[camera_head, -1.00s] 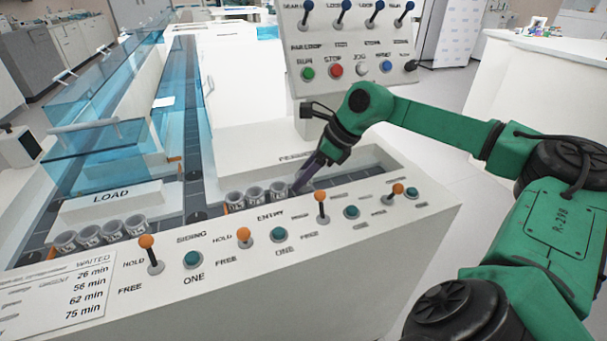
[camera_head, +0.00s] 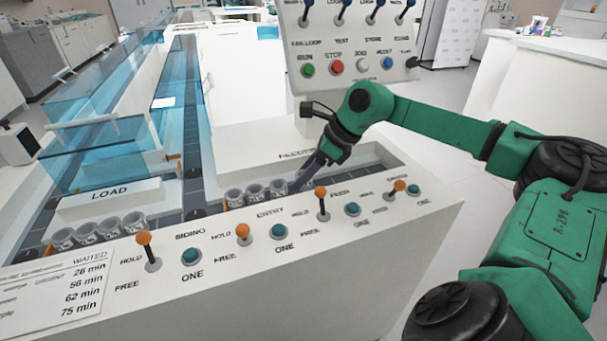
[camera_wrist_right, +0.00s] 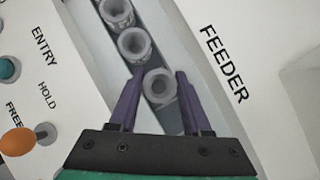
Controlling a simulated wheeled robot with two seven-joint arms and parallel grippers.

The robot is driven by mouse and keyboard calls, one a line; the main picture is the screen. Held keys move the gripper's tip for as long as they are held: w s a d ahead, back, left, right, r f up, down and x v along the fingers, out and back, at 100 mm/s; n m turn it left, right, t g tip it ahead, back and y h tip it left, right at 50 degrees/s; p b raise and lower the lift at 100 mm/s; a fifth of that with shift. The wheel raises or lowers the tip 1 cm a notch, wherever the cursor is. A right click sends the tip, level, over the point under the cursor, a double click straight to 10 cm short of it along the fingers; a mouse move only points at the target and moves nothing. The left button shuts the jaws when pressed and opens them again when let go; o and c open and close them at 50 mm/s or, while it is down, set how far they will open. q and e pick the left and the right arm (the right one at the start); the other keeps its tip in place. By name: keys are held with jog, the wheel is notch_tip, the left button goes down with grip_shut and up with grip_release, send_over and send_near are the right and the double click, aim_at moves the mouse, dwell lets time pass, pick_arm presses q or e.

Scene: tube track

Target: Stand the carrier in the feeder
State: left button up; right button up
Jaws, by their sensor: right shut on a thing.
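My right gripper (camera_wrist_right: 160,108) is in the feeder lane (camera_wrist_right: 170,120), its two purple fingers on either side of a grey ring-topped carrier (camera_wrist_right: 159,86), which stands upright between them. In the head view the right gripper (camera_head: 305,178) reaches down at the right end of a short row of carriers (camera_head: 255,192). In the wrist view two more carriers, a nearer one (camera_wrist_right: 134,43) and a farther one (camera_wrist_right: 116,11), stand in line beyond the held one. The word FEEDER (camera_wrist_right: 224,62) is printed beside the lane. My left gripper is not in view.
Several carriers (camera_head: 98,231) stand in the siding lane by the LOAD block (camera_head: 111,198). Orange levers (camera_head: 242,232) and teal buttons (camera_head: 191,256) line the front panel. An upright control panel (camera_head: 350,50) stands behind. The lane right of my gripper looks empty.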

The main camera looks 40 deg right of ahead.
jog(key=shift+f+b, duration=0.3)
jog(key=shift+b, duration=0.05)
jog(key=o, duration=1)
jog(key=shift+s, duration=0.1)
jog(key=shift+o, duration=0.2)
jog(key=shift+a+r, duration=0.1)
